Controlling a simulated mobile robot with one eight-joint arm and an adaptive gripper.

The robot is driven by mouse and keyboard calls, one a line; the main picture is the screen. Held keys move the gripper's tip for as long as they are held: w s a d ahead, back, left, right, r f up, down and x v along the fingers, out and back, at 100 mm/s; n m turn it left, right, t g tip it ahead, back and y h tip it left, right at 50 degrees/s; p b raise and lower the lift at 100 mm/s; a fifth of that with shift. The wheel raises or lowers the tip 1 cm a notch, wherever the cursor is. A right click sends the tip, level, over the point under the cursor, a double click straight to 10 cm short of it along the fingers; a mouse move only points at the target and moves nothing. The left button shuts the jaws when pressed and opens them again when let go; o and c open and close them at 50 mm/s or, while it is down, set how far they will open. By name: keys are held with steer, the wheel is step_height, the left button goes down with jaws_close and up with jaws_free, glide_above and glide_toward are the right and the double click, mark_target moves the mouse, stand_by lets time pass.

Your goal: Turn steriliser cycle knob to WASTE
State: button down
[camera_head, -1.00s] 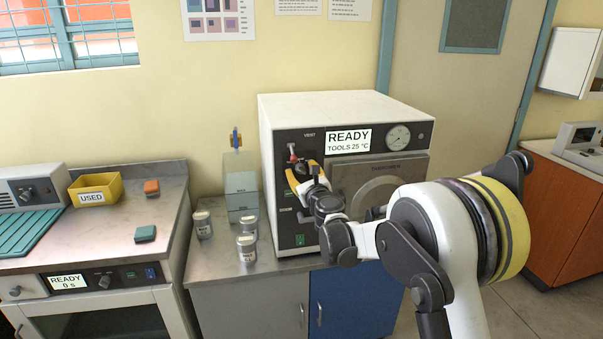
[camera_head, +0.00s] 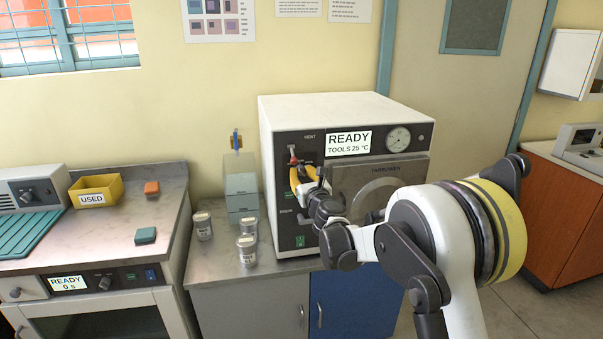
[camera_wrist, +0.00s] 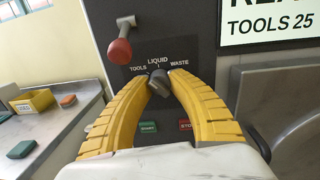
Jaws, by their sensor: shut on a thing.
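The steriliser (camera_head: 345,105) is a white box with a dark front panel, and its display (camera_head: 348,142) reads READY, TOOLS 25 °C. In the wrist view the dark cycle knob (camera_wrist: 158,77) sits below the labels TOOLS, LIQUID and WASTE. My gripper (camera_wrist: 159,80) has its two yellow fingers on either side of the knob, shut on it at the tips. The knob's lower part is partly hidden by the fingers, and I cannot tell exactly where its pointer aims. In the head view my gripper (camera_head: 303,178) is at the panel's left part and covers the knob.
A red-tipped vent lever (camera_wrist: 119,50) sticks out just above left of the fingers. Green START (camera_wrist: 148,127) and red STOP (camera_wrist: 185,124) buttons lie below the knob. The round-fronted door (camera_head: 375,190) is to the right.

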steer(key=m, duration=0.4)
steer(key=shift+m, duration=0.4)
steer(key=m, duration=0.5)
steer(key=shift+m+t+h, duration=0.3)
steer(key=m, duration=0.4)
steer(key=shift+m+p, duration=0.3)
steer(key=shift+m, duration=0.1)
steer(key=m, duration=0.4)
steer(key=shift+m+h, duration=0.3)
steer(key=shift+m, duration=0.3)
steer(key=c, duration=1.1)
jaws_free()
steer(key=shift+c, duration=0.2)
